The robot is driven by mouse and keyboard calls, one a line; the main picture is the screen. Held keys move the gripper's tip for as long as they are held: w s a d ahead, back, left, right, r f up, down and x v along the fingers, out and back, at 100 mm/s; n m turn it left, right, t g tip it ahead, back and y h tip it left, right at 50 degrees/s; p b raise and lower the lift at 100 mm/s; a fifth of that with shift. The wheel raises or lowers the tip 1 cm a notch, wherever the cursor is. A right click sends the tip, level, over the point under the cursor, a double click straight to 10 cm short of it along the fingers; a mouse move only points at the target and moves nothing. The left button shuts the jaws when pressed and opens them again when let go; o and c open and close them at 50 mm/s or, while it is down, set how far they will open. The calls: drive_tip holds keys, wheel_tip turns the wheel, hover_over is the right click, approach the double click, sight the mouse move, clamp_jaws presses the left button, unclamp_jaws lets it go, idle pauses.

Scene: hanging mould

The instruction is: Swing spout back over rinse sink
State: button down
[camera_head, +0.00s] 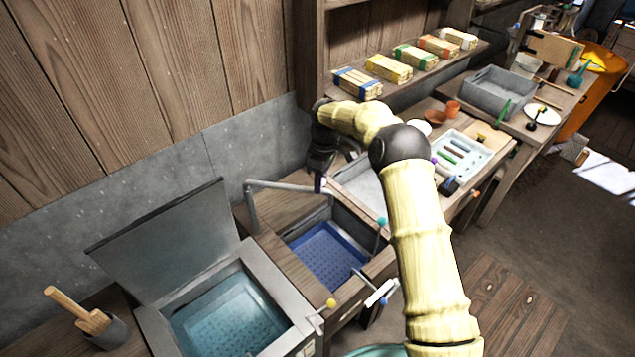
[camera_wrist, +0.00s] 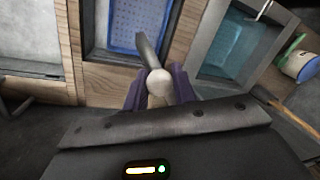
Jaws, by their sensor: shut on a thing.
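The spout (camera_head: 285,186) is a bent grey pipe in the head view. It rises behind the blue-floored basin (camera_head: 327,254) and reaches right along its back edge. My gripper (camera_head: 320,184) is at the spout's free end, near the basin's back right corner. In the wrist view my purple fingers (camera_wrist: 159,89) are shut around a pale round end piece (camera_wrist: 159,82), with the grey pipe (camera_wrist: 148,48) running away from it. The blue basin (camera_wrist: 127,24) lies beyond. Which basin is the rinse sink is not marked.
A teal-filled vat (camera_head: 230,315) with its grey lid (camera_head: 170,240) raised stands left of the blue basin. A cup of wooden tools (camera_head: 105,328) is at far left. A pale tray (camera_head: 465,155) and a grey bin (camera_head: 495,92) are on the right bench.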

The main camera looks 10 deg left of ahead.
drive_tip(key=shift+r, duration=0.1)
drive_tip(key=c, duration=1.2)
unclamp_jaws()
drive_tip(key=shift+o, duration=0.2)
drive_tip(key=w+r+p, duration=0.2)
drive_tip(key=w+r, duration=0.1)
drive_tip(key=r, duration=1.4)
drive_tip(key=shift+w+d, duration=0.15)
drive_tip(key=shift+d, duration=0.2)
drive_tip(key=shift+d, duration=0.1)
